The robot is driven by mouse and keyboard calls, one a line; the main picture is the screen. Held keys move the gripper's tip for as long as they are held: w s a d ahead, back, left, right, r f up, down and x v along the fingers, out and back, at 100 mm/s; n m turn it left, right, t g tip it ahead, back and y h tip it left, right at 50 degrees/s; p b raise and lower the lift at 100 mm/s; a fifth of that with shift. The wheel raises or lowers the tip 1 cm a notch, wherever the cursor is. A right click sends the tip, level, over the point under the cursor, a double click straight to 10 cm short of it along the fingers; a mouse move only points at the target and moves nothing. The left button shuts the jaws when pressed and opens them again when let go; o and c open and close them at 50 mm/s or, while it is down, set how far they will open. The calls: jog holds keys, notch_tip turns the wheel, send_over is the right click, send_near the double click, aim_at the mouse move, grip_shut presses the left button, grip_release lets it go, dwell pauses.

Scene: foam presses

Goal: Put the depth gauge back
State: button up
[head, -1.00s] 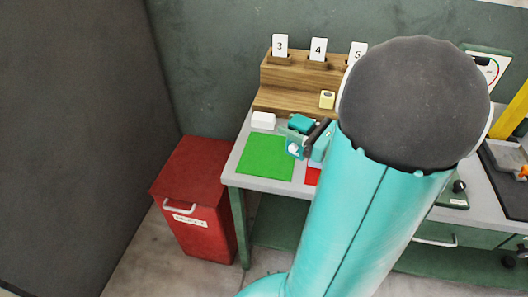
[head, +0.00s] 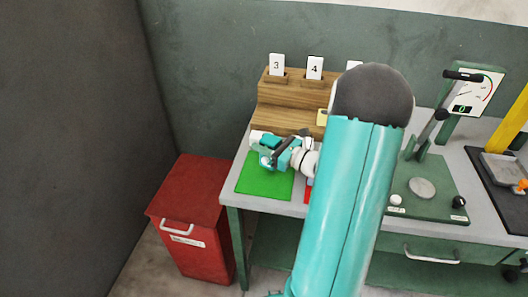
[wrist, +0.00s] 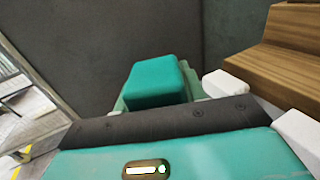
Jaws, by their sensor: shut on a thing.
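My gripper (head: 277,152), teal with a dark crossbar, is over the back of the green mat (head: 262,184), close to the foot of the wooden rack. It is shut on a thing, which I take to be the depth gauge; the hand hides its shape. In the wrist view, my teal gripper housing and dark bar fill the lower part. I cannot tell exactly how high the gripper is above the bench.
The stepped wooden rack (head: 290,92) holds number cards 3 and 4, and carries a yellow block (head: 321,117). A red bin (head: 190,215) stands left of the bench. A press (head: 428,190) with a dial (head: 478,92) stands at right. My arm hides the bench's middle.

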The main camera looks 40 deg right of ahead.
jog(key=shift+w+f, duration=0.35)
jog(key=shift+f, duration=1.6)
jog(key=shift+f, duration=0.2)
jog(key=o, duration=1.2)
jog(key=shift+c, duration=0.2)
jog(key=shift+d+r, duration=0.1)
jog(key=shift+r, duration=0.1)
jog(key=v, duration=1.2)
